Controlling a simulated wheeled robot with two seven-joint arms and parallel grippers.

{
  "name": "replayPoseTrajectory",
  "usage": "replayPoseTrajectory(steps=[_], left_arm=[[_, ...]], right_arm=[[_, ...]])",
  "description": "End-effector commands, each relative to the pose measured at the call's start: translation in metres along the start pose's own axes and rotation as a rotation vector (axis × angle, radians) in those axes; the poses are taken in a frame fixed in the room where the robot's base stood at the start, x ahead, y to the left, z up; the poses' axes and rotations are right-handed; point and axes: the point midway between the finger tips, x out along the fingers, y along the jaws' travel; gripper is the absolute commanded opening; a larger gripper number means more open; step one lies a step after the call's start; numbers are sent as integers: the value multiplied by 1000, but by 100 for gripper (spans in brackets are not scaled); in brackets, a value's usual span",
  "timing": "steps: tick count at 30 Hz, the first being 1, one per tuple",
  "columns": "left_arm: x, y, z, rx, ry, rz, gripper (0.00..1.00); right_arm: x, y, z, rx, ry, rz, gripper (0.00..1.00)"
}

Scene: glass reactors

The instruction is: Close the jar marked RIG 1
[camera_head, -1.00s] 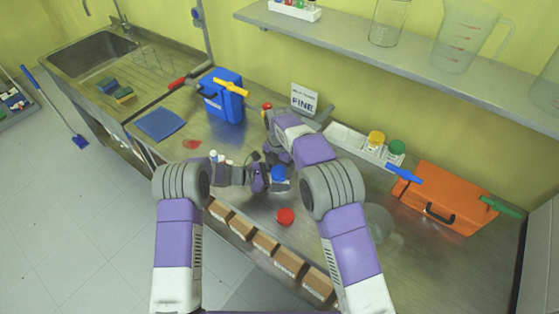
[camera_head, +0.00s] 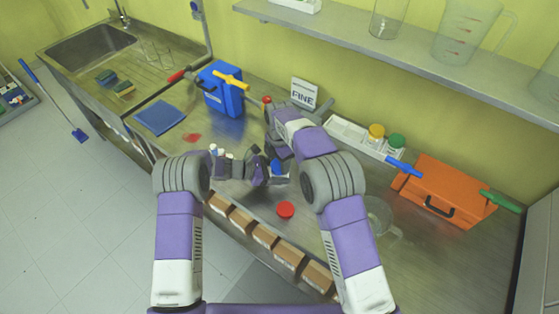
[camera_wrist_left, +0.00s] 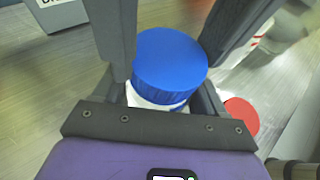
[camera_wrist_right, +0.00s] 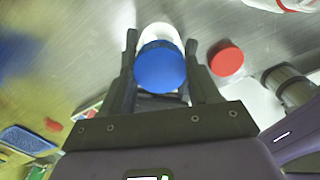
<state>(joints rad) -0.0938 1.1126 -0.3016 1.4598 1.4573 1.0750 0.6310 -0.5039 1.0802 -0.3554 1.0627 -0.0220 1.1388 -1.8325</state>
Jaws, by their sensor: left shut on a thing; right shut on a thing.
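A white jar with a blue lid (camera_head: 277,167) is between my two grippers above the steel counter. In the left wrist view the blue lid (camera_wrist_left: 170,60) sits over the white jar body (camera_wrist_left: 150,99). My left gripper (camera_head: 262,172) comes from the left and is shut on the jar. My right gripper (camera_head: 274,154) comes from behind it and is shut on the blue lid (camera_wrist_right: 160,68), which shows between its fingers in the right wrist view. The white jar (camera_wrist_right: 158,33) shows past the lid there. No RIG 1 marking is readable, and the lid's seating is unclear.
A red lid (camera_head: 285,210) lies on the counter in front. A blue case (camera_head: 222,90) and a FINE sign (camera_head: 304,92) stand behind. An orange case (camera_head: 443,192), a white tray (camera_head: 350,130) and a clear glass vessel (camera_head: 380,213) are on the right.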

Motion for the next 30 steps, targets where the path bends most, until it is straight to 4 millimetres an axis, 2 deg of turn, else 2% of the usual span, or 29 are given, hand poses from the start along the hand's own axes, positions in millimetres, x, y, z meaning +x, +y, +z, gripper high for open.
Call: replayPoseTrajectory(steps=[12,18,24,30], left_arm=[[0,0,0,0,0,0,0],[0,0,0,0,0,-1,0],[0,0,0,0,0,-1,0],[0,0,0,0,0,-1,0]], right_arm=[[0,0,0,810,0,2,24],[0,0,0,1162,0,2,24],[0,0,0,1331,1,2,24],[0,0,0,1344,1,2,24]])
